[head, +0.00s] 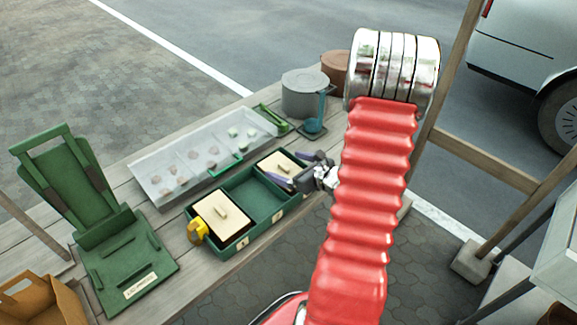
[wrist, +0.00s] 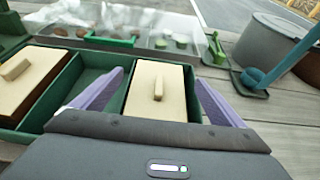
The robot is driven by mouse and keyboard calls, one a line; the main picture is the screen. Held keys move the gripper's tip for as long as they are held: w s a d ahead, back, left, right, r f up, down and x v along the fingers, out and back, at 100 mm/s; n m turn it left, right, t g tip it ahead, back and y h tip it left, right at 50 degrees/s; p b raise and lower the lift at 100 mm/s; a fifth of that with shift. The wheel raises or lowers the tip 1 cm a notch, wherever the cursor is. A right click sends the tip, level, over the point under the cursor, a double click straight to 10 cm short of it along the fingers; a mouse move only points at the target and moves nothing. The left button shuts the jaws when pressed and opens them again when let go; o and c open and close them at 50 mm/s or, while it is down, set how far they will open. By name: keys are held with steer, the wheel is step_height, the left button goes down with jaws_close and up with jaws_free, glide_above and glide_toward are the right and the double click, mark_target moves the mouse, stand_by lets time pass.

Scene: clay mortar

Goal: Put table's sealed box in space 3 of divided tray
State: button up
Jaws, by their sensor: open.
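The green divided tray (head: 230,253) lies on the wooden table and has three spaces in a row. Its left space holds a box with a cream lid (head: 222,216); the middle space is empty. Another box with a cream lid and raised handle (wrist: 155,90) is in the right space; it also shows in the head view (head: 280,164). My gripper (head: 296,172) is open at the right space. In the wrist view its purple fingers (wrist: 158,98) stand on either side of the right box, with gaps visible. The box's near end is hidden by my gripper.
A yellow roll (head: 197,231) is at the tray's left end. A clear-lidded case (head: 190,140) lies behind the tray. A green stand (head: 125,262) is at left. A grey canister (head: 304,92) and blue tool (head: 315,124) stand at the back right.

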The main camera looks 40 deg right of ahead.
steer(key=shift+s+r, duration=0.15)
steer(key=shift+r, duration=0.6)
steer(key=v, duration=1.1)
steer(key=shift+s, duration=0.35)
steer(key=shift+w+r, duration=0.1)
steer(key=shift+r, duration=0.05)
steer(key=w+a+r+n+g+y, duration=0.1)
steer(key=a+r+n+g+y, duration=0.2)
steer(key=a+n, duration=0.65)
steer(key=w+a+r+n+g+y, duration=0.1)
steer(key=a+r+n+g+y, duration=0.25)
steer(key=a+n, duration=0.65)
steer(key=s+a+r+n+g+h, duration=0.1)
steer(key=s+a+r+n+h, duration=0.6)
steer(key=n, duration=0.9)
steer(key=a+r, duration=0.3)
steer(key=a, duration=0.2)
steer(key=shift+s, duration=0.2)
